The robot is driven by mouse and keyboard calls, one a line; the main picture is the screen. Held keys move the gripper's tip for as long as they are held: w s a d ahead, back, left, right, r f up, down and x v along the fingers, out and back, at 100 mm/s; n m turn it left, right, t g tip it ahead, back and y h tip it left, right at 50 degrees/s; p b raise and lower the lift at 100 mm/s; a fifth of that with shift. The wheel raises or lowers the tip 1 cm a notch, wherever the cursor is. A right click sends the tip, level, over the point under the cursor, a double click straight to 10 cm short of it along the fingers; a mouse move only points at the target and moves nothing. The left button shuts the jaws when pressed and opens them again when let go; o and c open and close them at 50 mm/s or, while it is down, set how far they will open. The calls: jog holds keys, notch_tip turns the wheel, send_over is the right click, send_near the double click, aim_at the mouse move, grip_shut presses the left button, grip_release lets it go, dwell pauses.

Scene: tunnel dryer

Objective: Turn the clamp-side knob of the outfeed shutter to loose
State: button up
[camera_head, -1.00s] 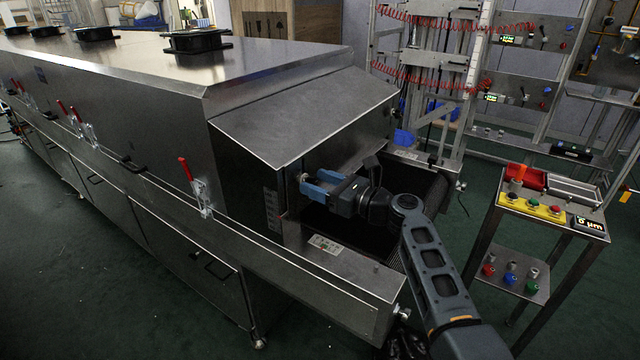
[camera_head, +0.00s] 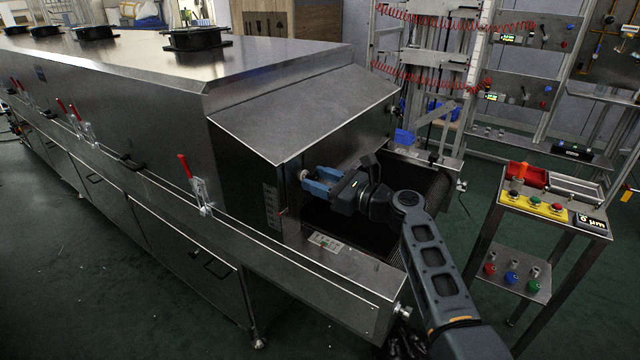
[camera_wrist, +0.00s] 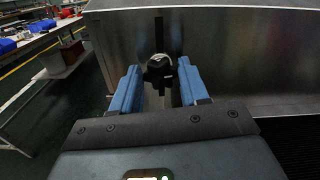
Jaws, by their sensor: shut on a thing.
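The outfeed shutter's knob is a dark lobed knob (camera_wrist: 159,68) in front of a vertical slot in the steel end wall (camera_wrist: 225,60) of the dryer. My gripper (camera_wrist: 159,72) has its two blue fingers on either side of the knob and is shut on it. In the head view my gripper (camera_head: 306,179) reaches left to the side of the outfeed opening, under the sloping steel hood (camera_head: 305,115). There the fingers mostly hide the knob. I cannot read any loose or tight marking.
A steel side rail (camera_head: 345,275) with a small label plate runs below my gripper. Red-handled toggle clamps (camera_head: 195,180) line the dryer's side. A cart (camera_head: 545,205) with coloured buttons stands at the right. Dark conveyor mesh (camera_head: 425,185) lies behind my arm.

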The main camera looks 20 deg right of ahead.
jog(key=n+b, duration=0.5)
jog(key=n, duration=0.1)
jog(key=n+b, duration=0.6)
jog(key=f+n+b, duration=0.1)
jog(key=n+b, duration=0.5)
jog(key=n, duration=0.1)
jog(key=shift+s+a, duration=0.15)
jog(key=shift+r, duration=0.15)
dwell(0.4)
jog(key=o, duration=1)
jog(key=v, duration=0.7)
jog(key=shift+s+d, duration=0.25)
jog(key=shift+s, duration=0.05)
